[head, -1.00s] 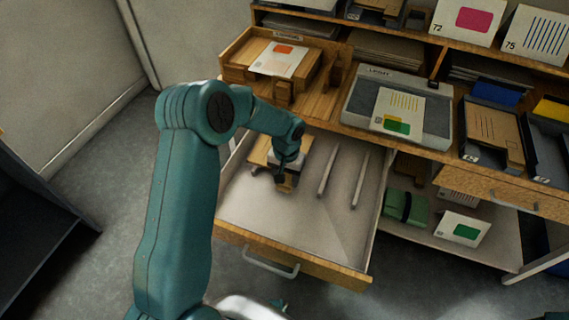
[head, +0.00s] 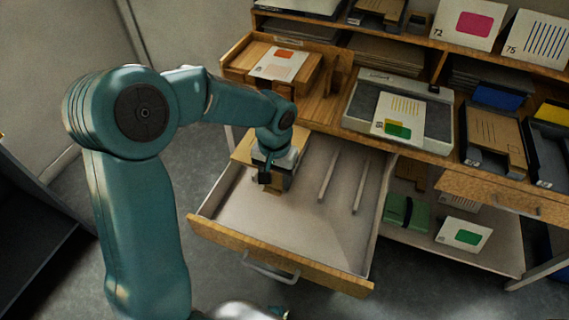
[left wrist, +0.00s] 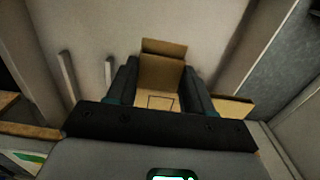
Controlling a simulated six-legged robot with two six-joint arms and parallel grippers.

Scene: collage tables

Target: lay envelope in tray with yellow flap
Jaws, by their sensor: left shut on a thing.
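My left gripper (head: 268,178) is shut on a tan envelope (head: 243,151) over the left part of an open drawer. In the left wrist view the envelope (left wrist: 158,74) shows between the fingers, with a small outlined rectangle on it and part of it sticking out past the right finger. I cannot tell whether it touches the drawer. The tray with the yellow flap (head: 552,111) is at the far right of the counter, cut off by the picture's edge. My right gripper is not in view.
The open drawer (head: 305,225) has two light rails. Beside the yellow-flap tray is a tray with a blue flap (head: 497,96) holding a brown envelope (head: 497,140). A grey scale-like device (head: 435,120) with a card on it and a wooden box (head: 236,63) stand on the counter.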

